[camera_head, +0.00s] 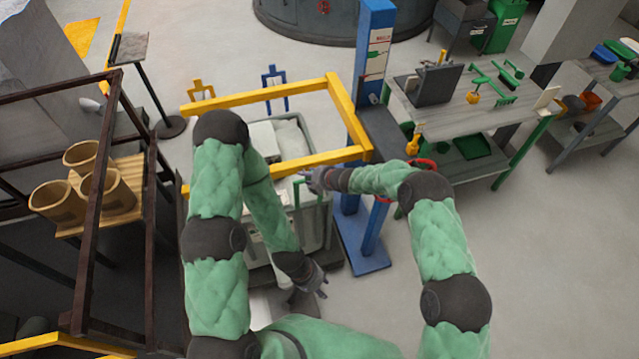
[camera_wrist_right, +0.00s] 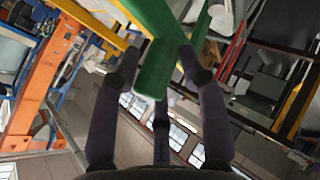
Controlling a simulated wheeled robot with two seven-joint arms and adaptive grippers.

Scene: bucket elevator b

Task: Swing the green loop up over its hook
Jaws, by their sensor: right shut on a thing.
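The green loop (camera_head: 297,192) shows as a thin green bar at the rim of the pale grey-green bin, beside my right gripper (camera_head: 314,180). In the right wrist view the loop (camera_wrist_right: 157,65) is a thick green bar between the fingers of my right gripper (camera_wrist_right: 160,75), which is shut on it. Part of the loop is hidden by the fingers and by the frame edge. I cannot make out its hook. My left gripper (camera_head: 318,283) is low in front of the bin, apart from the loop, with its fingers spread and empty.
A yellow frame (camera_head: 255,95) surrounds the bin (camera_head: 313,228), which holds white sacks. A blue post (camera_head: 374,50) stands to its right. A dark rack (camera_head: 95,205) with tan buckets is at left. A workbench (camera_head: 470,115) with green tools is at right.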

